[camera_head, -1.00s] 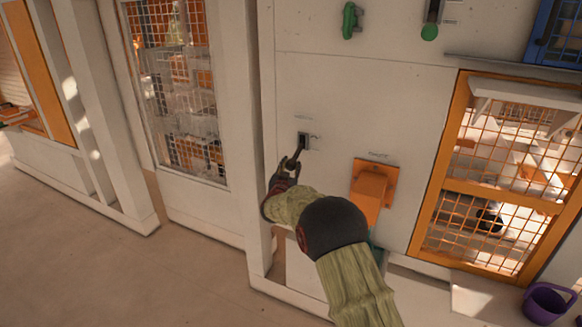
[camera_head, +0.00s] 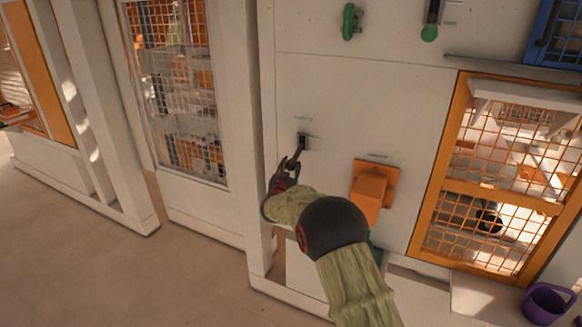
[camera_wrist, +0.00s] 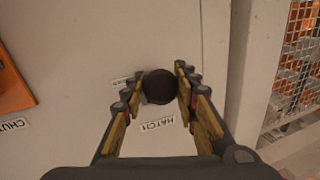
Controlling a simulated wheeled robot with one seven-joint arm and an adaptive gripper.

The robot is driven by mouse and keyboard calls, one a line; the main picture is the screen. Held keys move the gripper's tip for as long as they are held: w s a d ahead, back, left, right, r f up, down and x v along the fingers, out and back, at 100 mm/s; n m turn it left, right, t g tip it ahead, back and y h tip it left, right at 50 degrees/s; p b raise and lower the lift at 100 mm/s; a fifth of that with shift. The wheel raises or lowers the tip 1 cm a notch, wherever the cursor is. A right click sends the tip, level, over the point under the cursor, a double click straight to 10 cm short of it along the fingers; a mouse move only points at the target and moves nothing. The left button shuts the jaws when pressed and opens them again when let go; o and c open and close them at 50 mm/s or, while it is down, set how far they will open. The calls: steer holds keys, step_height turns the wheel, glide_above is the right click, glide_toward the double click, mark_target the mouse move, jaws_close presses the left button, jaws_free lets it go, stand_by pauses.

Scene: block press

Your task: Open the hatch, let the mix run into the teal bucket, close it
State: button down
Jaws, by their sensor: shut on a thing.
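The hatch lever (camera_head: 301,146) sticks out of a small slot in the white panel. In the wrist view its round black knob (camera_wrist: 159,87) sits between the fingers, above a label reading HATCH. My gripper (camera_head: 289,167) is shut on this lever; its two fingers also show in the wrist view (camera_wrist: 159,92). The orange chute (camera_head: 371,190) is on the panel to the right of the lever. A bit of the teal bucket (camera_head: 376,254) shows below the chute; my arm hides most of it. I cannot see into the bucket or see any mix.
Two green-ended handles (camera_head: 349,22) (camera_head: 429,31) are higher on the panel. An orange-framed mesh window (camera_head: 447,170) is at right, with a purple bucket (camera_head: 544,303) below it. A white post (camera_head: 259,200) stands left of the lever. The floor (camera_head: 90,270) at left is clear.

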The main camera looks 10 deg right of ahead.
mark_target(290, 162)
steer(key=shift+s+a+r+m+g+y+p, duration=0.15)
steer(key=shift+r+g+p, duration=0.45)
steer(key=shift+p, duration=1.25)
steer(key=shift+s+r+m+g+y+p, duration=0.1)
steer(key=shift+r+g+y+p, duration=0.15)
steer(key=shift+r+p, duration=1.1)
steer(key=shift+s+a+r+m+g+y+p, duration=0.15)
steer(key=shift+g+p, duration=0.3)
steer(key=shift+p, duration=1.95)
step_height(290, 162, up, 4)
steer(key=g+y+p, duration=0.1)
steer(key=g+p, duration=0.1)
steer(key=p, duration=1.2)
steer(key=shift+g, duration=0.3)
steer(key=r+p, duration=0.1)
steer(key=p, duration=0.2)
steer(key=shift+w+d, duration=0.1)
steer(key=shift+w, duration=0.1)
steer(key=shift+w+d+r+p, duration=0.2)
steer(key=shift+r+p, duration=0.35)
steer(key=shift+p, duration=0.2)
steer(key=shift+w+d+r+p, duration=0.1)
steer(key=shift+w+r+p, duration=0.05)
steer(key=shift+r+p, duration=0.45)
steer(key=c, duration=1.8)
jaws_free()
steer(key=o, duration=0.5)
steer(key=shift+s+f, duration=0.1)
steer(key=shift+f, duration=0.15)
steer(key=shift+c, duration=0.2)
